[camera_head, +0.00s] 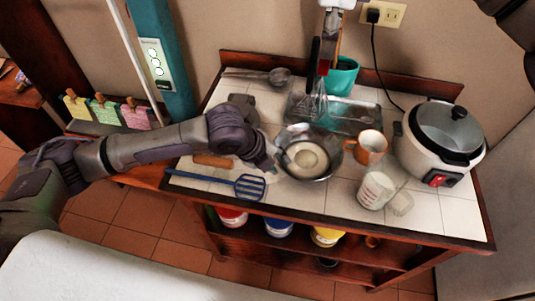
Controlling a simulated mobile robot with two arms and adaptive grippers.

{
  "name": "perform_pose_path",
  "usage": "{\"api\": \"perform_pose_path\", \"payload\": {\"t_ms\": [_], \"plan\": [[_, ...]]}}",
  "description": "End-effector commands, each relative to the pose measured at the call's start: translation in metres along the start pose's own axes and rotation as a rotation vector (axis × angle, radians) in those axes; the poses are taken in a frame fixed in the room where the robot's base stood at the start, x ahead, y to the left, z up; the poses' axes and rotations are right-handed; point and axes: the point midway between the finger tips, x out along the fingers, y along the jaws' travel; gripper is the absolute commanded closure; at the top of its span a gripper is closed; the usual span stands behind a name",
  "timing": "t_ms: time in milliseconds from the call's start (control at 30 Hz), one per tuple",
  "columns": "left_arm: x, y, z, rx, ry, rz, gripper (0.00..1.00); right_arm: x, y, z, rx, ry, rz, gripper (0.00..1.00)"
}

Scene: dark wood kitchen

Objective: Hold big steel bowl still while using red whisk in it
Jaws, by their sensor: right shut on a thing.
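The big steel bowl (328,167) stands on the white tiled counter with a pale content inside. My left gripper (268,162) is at the bowl's left rim, seemingly touching it; its fingers are mostly hidden by its own body, so I cannot tell whether it is open or shut. My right gripper (322,64) comes down from the top and is shut on the red whisk (319,108), which hangs with its wires downward.
A teal bowl (343,77) and a glass tray (357,117) stand behind. An orange mug (371,148), a measuring cup (375,190) and a rice cooker (438,135) are at the right. A blue slotted spatula (249,187) lies front left; a ladle (279,76) lies back left.

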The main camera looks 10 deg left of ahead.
Motion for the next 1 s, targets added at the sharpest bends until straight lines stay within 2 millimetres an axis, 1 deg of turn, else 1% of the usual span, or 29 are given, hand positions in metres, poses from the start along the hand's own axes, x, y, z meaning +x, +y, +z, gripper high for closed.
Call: {"api": "perform_pose_path", "payload": {"t_ms": [33,100,200,300,433,700,900,1000], "plan": [[0.01,0.0,-0.001,-0.002,0.003,0.002,0.68,0.0,0.0,0.0,0.0,0.0,0.0,1.0],[0.022,0.0,-0.001,-0.002,0.001,0.001,0.68,0.0,0.0,0.0,0.0,0.0,0.0,1.0],[0.035,0.0,0.0,-0.003,0.001,0.001,0.68,0.0,0.0,0.0,0.0,0.0,0.0,1.0],[0.044,0.0,0.0,-0.001,0.0,0.0,0.68,0.0,0.0,0.0,0.0,0.0,0.0,1.0],[0.05,0.0,0.0,-0.001,-0.001,0.0,0.68,0.0,0.0,0.0,0.0,0.0,0.0,1.0],[0.051,0.0,0.0,-0.002,-0.001,-0.001,0.68,0.0,0.0,0.0,0.0,0.0,0.0,1.0],[0.05,0.0,0.0,-0.002,-0.001,-0.001,1.0,0.0,0.0,0.0,0.0,0.0,0.0,1.0],[0.05,0.0,0.0,-0.002,-0.001,-0.001,1.0,0.0,0.0,0.0,0.0,0.0,0.0,1.0]]}}
